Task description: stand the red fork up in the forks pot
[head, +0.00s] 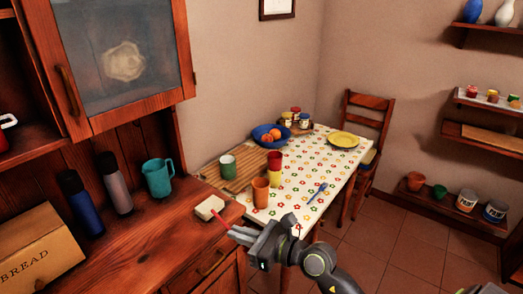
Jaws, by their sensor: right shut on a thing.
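My right gripper (236,232) comes in from the lower right, over the front corner of the wooden counter. It is shut on the thin red fork (219,218), which sticks out from the fingertips up and to the left. The fork's far end overlaps a small cream-white block-like object (209,206) at the counter corner; I cannot tell whether they touch. No pot is clearly marked as the forks pot.
The counter holds a teal mug (158,177), a grey bottle (115,183), a blue bottle (81,204) and a bread box (38,252). The flowered table (299,180) bears a blue bowl (263,138), a yellow plate (343,140) and a blue utensil (317,193). A chair (368,118) stands behind.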

